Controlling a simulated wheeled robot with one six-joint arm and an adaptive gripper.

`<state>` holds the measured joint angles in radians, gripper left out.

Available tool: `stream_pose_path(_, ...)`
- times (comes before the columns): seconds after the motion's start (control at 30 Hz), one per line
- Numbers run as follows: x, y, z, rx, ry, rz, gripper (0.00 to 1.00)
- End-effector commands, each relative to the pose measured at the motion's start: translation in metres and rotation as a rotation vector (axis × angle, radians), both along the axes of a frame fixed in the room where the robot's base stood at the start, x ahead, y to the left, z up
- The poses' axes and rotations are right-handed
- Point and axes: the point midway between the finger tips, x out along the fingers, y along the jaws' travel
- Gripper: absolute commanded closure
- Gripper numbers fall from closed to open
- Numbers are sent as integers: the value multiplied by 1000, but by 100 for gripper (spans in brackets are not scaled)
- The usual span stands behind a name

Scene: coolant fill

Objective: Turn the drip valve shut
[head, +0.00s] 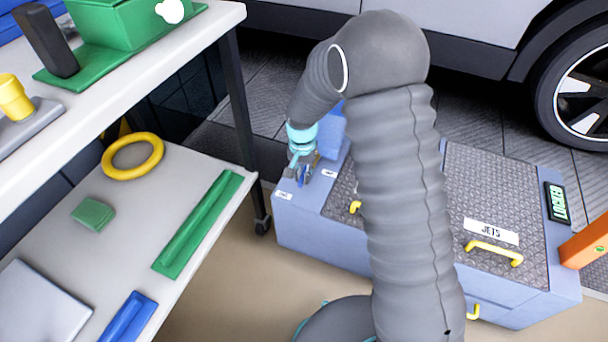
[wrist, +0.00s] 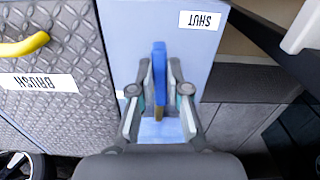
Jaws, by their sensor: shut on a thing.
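The drip valve's blue handle (wrist: 159,58) stands between my gripper's fingers in the wrist view, its long side running up and down the picture. My gripper (wrist: 160,80) is shut on this handle. A white label reading SHUT (wrist: 200,20), upside down, is on the blue panel to the handle's upper right. Another small label at the left finger is partly hidden. In the head view my gripper (head: 303,166) is at the left end of the blue cabinet (head: 320,230), and the handle (head: 302,180) shows only as a small blue bit.
The cabinet top has dark tread-plate lids, one labelled JETS (head: 491,232) with a yellow handle (head: 494,252). A BRUSH label (wrist: 38,83) shows in the wrist view. A two-shelf table (head: 240,200) stands left, with a floor gap between. A car (head: 500,40) is behind.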

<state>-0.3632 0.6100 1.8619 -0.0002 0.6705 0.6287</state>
Motion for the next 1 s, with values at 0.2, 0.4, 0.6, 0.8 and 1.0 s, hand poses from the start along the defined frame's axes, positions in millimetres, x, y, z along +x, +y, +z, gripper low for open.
stream_pose_path(0.2, 2, 3, 1, 2, -4, -72, 100)
stream_pose_path(0.4, 2, 4, 1, 2, -4, -97, 100)
stream_pose_path(0.6, 2, 4, 1, 2, -4, -100, 100)
stream_pose_path(0.8, 3, 4, 1, 3, -5, -99, 75)
stream_pose_path(1.0, 2, 4, 1, 1, -3, -99, 59)
